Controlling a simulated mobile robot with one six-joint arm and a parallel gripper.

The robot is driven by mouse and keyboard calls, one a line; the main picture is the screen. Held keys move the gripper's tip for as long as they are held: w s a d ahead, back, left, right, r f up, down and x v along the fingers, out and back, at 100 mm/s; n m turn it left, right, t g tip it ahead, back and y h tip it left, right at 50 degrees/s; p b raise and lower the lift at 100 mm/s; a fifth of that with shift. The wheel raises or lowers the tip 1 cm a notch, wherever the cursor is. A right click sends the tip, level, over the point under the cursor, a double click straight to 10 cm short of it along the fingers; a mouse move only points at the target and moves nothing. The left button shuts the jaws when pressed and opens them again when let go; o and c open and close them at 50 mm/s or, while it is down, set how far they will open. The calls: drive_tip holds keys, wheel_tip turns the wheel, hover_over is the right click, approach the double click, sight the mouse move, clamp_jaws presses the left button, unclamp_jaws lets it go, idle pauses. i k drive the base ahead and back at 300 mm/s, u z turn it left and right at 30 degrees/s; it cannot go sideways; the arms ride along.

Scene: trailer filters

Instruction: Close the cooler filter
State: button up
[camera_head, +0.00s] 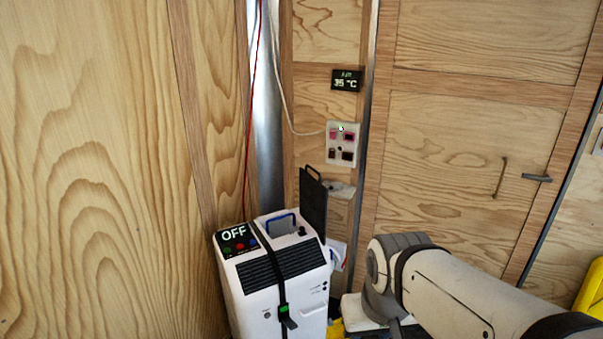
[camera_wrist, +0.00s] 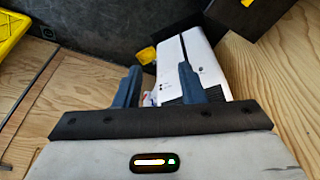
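The cooler (camera_head: 268,290) is a white box with an OFF display (camera_head: 235,236) and dark slatted vents. A black flat panel with a handle on top, which looks like the filter (camera_head: 313,205), stands upright at the cooler's right side. A blue-grey handle (camera_head: 279,222) shows in a recess in the cooler's top. In the wrist view my gripper (camera_wrist: 157,78) is open, its two dark blue fingers apart with nothing held between them. A white body, likely the cooler (camera_wrist: 197,58), lies beyond the fingers. My gripper is hidden in the head view.
A wooden wall with a socket panel (camera_head: 342,144) and a temperature display (camera_head: 346,80) reading 35 °C stands behind. Cables hang near the metal duct (camera_head: 266,120). A yellow object (camera_head: 590,290) is at the right edge; a yellow crate (camera_wrist: 12,32) shows in the wrist view.

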sight(313, 195)
drive_tip(key=z, duration=1.4)
drive_tip(key=i, duration=1.4)
drive_tip(key=u, duration=2.15)
drive_tip(key=i, duration=0.95)
